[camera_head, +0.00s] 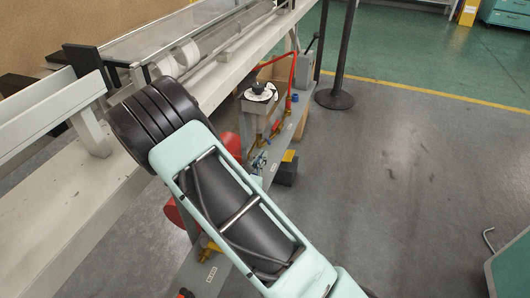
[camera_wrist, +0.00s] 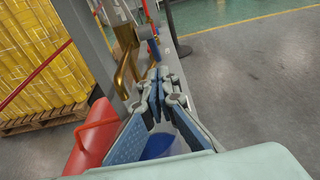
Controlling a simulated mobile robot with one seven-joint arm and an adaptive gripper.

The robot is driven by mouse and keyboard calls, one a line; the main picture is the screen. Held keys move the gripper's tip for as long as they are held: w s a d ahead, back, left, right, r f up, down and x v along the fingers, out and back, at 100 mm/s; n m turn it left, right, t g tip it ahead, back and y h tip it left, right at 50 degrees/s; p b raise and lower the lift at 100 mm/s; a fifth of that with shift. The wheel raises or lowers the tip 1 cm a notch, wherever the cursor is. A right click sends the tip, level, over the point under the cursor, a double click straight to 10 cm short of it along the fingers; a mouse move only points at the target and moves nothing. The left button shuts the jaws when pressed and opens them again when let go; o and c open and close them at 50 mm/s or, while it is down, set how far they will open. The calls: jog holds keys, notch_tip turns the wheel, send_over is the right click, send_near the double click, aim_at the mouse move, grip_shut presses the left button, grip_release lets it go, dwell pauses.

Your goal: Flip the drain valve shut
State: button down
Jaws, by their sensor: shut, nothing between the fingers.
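In the wrist view my gripper (camera_wrist: 160,78) is shut and empty, its fingertips together beside brass-coloured pipework (camera_wrist: 124,74). I cannot tell whether the fingertips touch it. Small valve fittings with a blue part (camera_head: 258,162) and a yellow part (camera_head: 213,247) show along the low frame in the head view. Which of them is the drain valve, and how its lever stands, I cannot tell.
A red cylinder (camera_wrist: 92,138) lies left of my gripper, and a blue object (camera_wrist: 157,146) shows below the fingers. Yellow stacked goods stand on a pallet (camera_wrist: 45,122). A long bench (camera_head: 75,190) runs along the left. The grey floor (camera_head: 400,190) at right is mostly clear.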

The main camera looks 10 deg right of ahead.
jog(key=v, duration=0.8)
jog(key=shift+w+r, duration=0.1)
